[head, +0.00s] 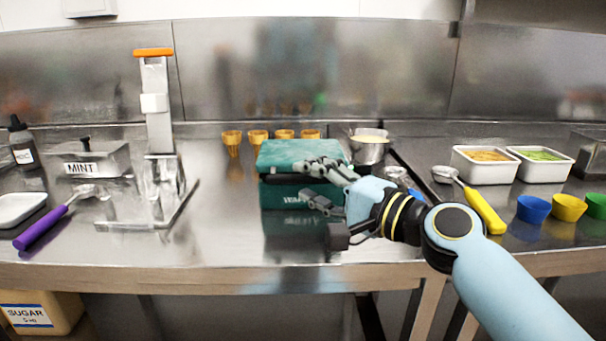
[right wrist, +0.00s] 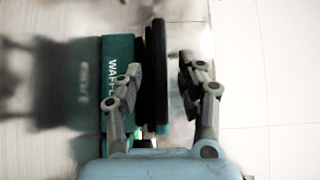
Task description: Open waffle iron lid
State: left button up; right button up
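The waffle iron (head: 285,155) is a teal box with a dark band around its middle, standing on the steel counter. Its lid looks down. My right gripper (head: 310,182) is at its front right, one finger above the other. In the right wrist view the waffle iron's teal front (right wrist: 116,60) is at the left. Its black handle bar (right wrist: 157,75) lies between the two spread fingers of my right gripper (right wrist: 160,68), with a gap on the right finger's side. Contact with the left finger cannot be told. My left gripper is not in view.
Several waffle cones (head: 258,137) stand behind the waffle iron, beside a metal bowl (head: 369,150). A metal press (head: 158,130) stands at the left. A yellow-handled scoop (head: 482,207) and white tubs (head: 486,166) are at the right.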

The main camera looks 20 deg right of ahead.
jog(key=shift+x, duration=1.15)
grip_shut()
